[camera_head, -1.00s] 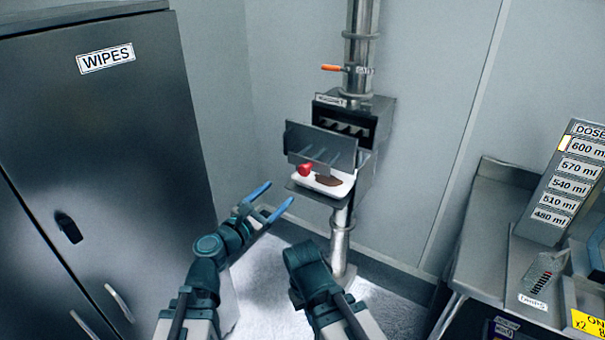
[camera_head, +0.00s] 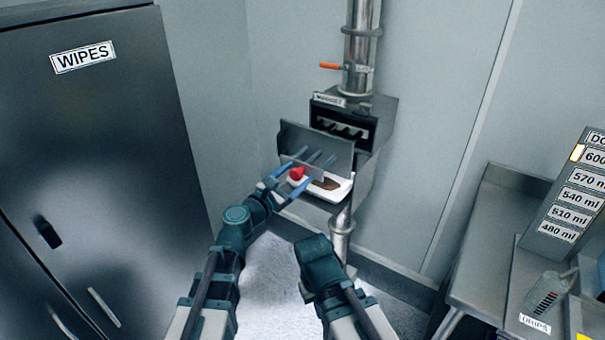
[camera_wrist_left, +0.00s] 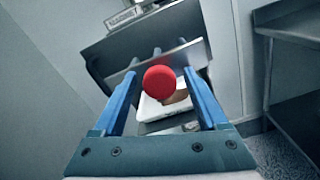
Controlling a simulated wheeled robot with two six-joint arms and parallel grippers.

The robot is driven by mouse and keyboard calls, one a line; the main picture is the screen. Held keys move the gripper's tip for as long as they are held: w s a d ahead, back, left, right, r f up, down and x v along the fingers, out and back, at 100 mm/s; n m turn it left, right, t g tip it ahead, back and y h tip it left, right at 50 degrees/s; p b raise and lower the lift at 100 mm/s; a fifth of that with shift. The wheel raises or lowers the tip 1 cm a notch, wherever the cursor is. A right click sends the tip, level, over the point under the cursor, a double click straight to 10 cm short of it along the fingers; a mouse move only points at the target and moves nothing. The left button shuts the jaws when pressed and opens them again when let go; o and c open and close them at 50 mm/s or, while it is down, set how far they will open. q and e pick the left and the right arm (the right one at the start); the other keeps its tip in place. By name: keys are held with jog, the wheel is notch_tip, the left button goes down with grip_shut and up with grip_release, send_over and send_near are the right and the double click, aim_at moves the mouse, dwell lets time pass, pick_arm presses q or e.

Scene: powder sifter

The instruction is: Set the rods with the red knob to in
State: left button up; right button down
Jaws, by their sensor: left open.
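The sifter housing (camera_head: 378,135) hangs on a vertical pipe, with its tilted front panel (camera_head: 330,143) out in front. Several grey rods (camera_head: 317,156) stick out from the panel. One rod ends in a round red knob (camera_head: 297,174); it also shows in the left wrist view (camera_wrist_left: 160,82) and hides its own rod. My left gripper (camera_head: 287,180) is open at the knob. In the left wrist view its blue fingers (camera_wrist_left: 161,88) stand on either side of the knob, with gaps. My right arm shows in the head view, but its fingers do not.
A white tray (camera_head: 343,193) with brown powder sits below the rods. An orange-handled valve (camera_head: 330,66) is on the pipe above. A dark cabinet (camera_head: 100,130) stands left, a metal bench (camera_head: 475,230) right. Floor below the sifter is clear.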

pick_arm(q)
jog(key=shift+d, duration=0.1)
grip_shut()
dwell(0.4)
dwell(1.0)
